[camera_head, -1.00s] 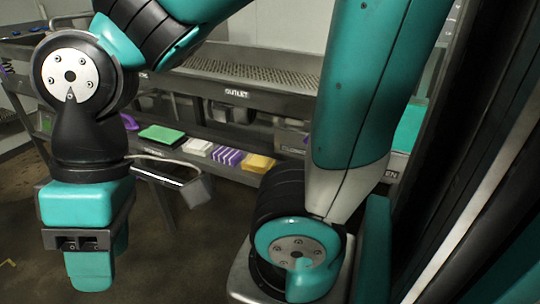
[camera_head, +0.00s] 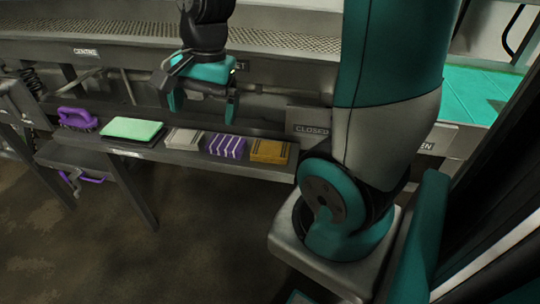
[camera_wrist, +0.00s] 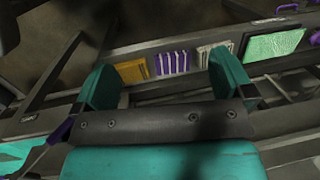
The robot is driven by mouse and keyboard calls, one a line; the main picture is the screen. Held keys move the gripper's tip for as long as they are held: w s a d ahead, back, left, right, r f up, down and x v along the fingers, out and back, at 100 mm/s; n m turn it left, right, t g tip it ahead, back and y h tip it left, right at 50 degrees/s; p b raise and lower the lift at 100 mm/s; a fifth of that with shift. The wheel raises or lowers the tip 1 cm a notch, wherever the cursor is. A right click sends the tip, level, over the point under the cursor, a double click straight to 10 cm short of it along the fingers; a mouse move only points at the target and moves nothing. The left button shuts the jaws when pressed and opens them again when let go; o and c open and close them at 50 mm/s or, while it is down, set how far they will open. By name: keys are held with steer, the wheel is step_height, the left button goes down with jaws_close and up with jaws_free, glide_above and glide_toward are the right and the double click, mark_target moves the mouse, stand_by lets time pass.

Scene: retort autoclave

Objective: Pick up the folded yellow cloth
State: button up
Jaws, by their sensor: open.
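The folded yellow cloth (camera_head: 269,151) lies at the right end of a row of folded cloths on a low grey shelf. In the wrist view the yellow cloth (camera_wrist: 131,71) shows between the fingers, nearer the left one. My gripper (camera_head: 203,104) is open and empty, pointing down above the back of the shelf, up and left of the yellow cloth in the head view. In the wrist view my gripper (camera_wrist: 163,78) has its two teal fingers wide apart, with nothing between them at close range.
A purple-and-white striped cloth (camera_head: 227,146) lies just left of the yellow one, then a grey-white cloth (camera_head: 184,138) and a green pad (camera_head: 132,129). A purple brush (camera_head: 77,119) is farther left. A perforated counter (camera_head: 285,42) overhangs behind. A "CLOSED" sign (camera_head: 312,129) stands right.

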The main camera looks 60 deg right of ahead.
steer(key=d+f+m+h+b, duration=0.1)
steer(key=d+f+m, duration=0.3)
steer(key=d+m, duration=0.65)
steer(key=m+g, duration=0.1)
steer(key=m, duration=0.6)
glide_toward(270, 148)
steer(key=shift+m+h, duration=0.25)
steer(key=shift+h, duration=0.05)
step_height(270, 148, down, 5)
steer(key=shift+s+r, duration=0.15)
steer(key=shift+w+a+f+p, duration=0.1)
steer(key=shift+f+p, duration=0.25)
steer(key=shift+f, duration=1.05)
steer(key=shift+w+a+f+p, duration=0.15)
steer(key=shift+f+p, duration=0.15)
steer(key=shift+f, duration=1.15)
steer(key=shift+c, duration=0.5)
steer(key=c, duration=0.9)
